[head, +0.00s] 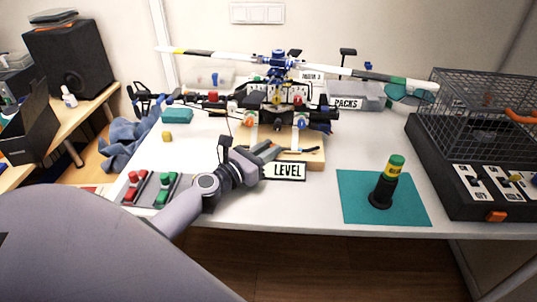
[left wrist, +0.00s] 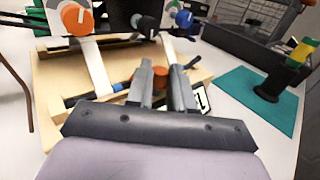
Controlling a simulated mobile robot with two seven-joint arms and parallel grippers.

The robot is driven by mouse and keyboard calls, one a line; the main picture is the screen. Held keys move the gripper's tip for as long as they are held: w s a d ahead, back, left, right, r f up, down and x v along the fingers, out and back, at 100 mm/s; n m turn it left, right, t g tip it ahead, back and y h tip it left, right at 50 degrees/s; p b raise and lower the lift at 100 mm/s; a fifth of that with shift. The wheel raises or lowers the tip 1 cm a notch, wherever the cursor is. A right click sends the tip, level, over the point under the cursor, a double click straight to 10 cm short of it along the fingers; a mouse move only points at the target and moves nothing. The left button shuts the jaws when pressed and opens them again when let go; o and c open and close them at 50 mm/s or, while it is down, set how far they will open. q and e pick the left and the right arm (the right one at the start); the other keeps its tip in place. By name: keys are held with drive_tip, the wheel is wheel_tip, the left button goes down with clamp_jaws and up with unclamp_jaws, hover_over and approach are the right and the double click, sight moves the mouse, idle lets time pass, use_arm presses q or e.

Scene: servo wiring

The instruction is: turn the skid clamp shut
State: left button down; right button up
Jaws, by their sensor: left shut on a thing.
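A model helicopter (head: 278,98) stands with its pale skid legs on a wooden board (head: 316,163). My left gripper (head: 272,150) reaches over the front of this board, behind the LEVEL sign. In the left wrist view my left gripper (left wrist: 163,80) points down at the board between the skid legs. A red-orange knob, which looks like the skid clamp (left wrist: 161,74), shows between its two grey fingers. The fingers are closed on it and hide part of it. The clamp's turn position cannot be made out. My right gripper is not in view.
A tray of red and green parts (head: 150,189) lies left, under my left arm. A wire cage (head: 480,115) is at right.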

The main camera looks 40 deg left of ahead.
use_arm(q)
drive_tip(key=shift+f+h, duration=0.1)
drive_tip(key=shift+h, duration=0.2)
drive_tip(key=c, duration=1)
unclamp_jaws()
drive_tip(key=shift+c, duration=0.2)
drive_tip(key=shift+o, duration=0.2)
